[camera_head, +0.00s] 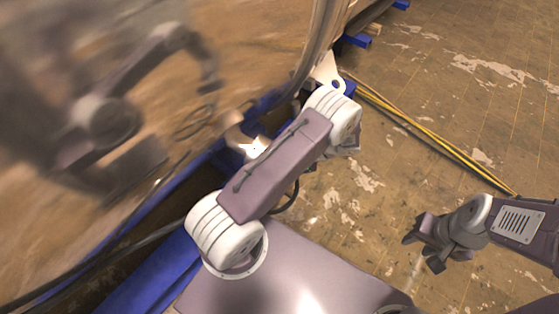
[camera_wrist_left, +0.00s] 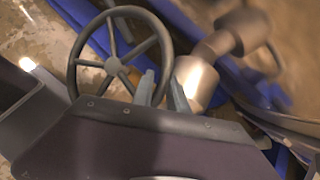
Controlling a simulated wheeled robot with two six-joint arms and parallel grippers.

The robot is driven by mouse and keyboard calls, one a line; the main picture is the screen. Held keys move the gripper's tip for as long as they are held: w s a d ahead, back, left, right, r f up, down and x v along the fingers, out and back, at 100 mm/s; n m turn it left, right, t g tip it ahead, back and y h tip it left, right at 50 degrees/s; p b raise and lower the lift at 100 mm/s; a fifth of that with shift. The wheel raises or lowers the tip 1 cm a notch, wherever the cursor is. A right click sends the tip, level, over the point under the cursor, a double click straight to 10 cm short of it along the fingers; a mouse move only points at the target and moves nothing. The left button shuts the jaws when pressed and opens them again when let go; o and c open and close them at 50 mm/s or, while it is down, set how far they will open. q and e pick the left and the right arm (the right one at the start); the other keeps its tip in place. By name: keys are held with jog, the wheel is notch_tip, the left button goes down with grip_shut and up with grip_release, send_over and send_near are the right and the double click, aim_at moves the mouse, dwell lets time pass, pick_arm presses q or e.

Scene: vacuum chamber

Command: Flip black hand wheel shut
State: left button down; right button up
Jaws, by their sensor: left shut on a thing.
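The black hand wheel (camera_wrist_left: 112,66), a spoked ring with a hub, shows in the left wrist view just beyond my left gripper (camera_wrist_left: 162,84). The right part of its rim passes between the two grey fingers, and the gripper is shut on it. In the head view my left arm covers the left gripper; a dark arc below the arm may be part of the wheel, but I cannot tell. My right gripper (camera_head: 422,250) is at the right of the head view, fingers apart and empty, above the floor and far from the wheel.
The large shiny chamber wall (camera_head: 150,60) fills the left of the head view and mirrors my arms. A blue frame (camera_head: 150,285) runs along its base. Yellow cables (camera_head: 430,130) lie on the worn floor (camera_head: 470,90), which is otherwise open at the right.

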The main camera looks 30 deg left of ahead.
pick_arm(q)
jog(key=shift+w+d+f, duration=0.15)
dwell(0.3)
jog(key=c, duration=1.5)
grip_release()
jog(key=shift+o, duration=0.6)
jog(key=shift+w+f, duration=0.1)
jog(key=v, duration=0.9)
jog(key=shift+b, duration=0.4)
